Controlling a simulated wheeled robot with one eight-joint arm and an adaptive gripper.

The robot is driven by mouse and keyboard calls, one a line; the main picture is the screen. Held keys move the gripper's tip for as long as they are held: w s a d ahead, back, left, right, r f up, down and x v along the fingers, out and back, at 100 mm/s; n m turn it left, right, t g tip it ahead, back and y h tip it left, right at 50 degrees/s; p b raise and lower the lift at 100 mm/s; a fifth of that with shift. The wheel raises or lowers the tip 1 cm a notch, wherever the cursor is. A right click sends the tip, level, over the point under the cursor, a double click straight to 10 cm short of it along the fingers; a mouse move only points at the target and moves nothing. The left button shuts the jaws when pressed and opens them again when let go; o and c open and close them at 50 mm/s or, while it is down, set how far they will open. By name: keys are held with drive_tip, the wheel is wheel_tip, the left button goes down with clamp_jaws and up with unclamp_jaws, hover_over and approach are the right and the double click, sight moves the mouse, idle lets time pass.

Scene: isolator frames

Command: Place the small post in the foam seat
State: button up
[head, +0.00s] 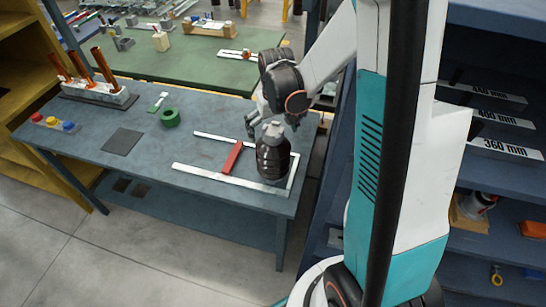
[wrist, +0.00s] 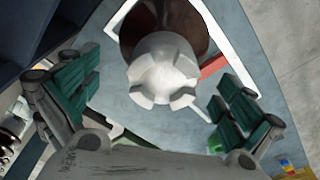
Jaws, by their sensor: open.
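A dark brown ribbed post (head: 272,160) with a pale grey notched cap stands upright near the right end of the blue-grey table. In the wrist view the cap (wrist: 162,72) is close below the camera, with the brown body (wrist: 148,20) behind it. My gripper (head: 270,126) is above the post; its green-padded fingers (wrist: 158,92) are spread to either side of the cap, with gaps visible on both sides. No foam seat can be told for sure; a flat dark grey square (head: 122,141) lies left of the middle of the table.
A white frame (head: 225,181) with a red bar (head: 232,157) lies around the post. A green tape roll (head: 170,118) is left of it. A pale rack (head: 105,95) with brown rods and coloured caps (head: 54,123) stand at the left. Dark blue shelves (head: 495,180) rise at the right.

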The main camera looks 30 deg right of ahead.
sight(273, 155)
drive_tip(key=shift+s+a+f+b, duration=0.1)
drive_tip(key=shift+f+b, duration=0.1)
drive_tip(key=shift+f, duration=1.25)
drive_tip(key=shift+s+f+b, duration=0.1)
drive_tip(key=shift+f+b, duration=0.1)
drive_tip(key=shift+f, duration=1.25)
drive_tip(key=shift+c, duration=0.6)
drive_tip(key=shift+r, duration=0.1)
drive_tip(key=c, duration=1.6)
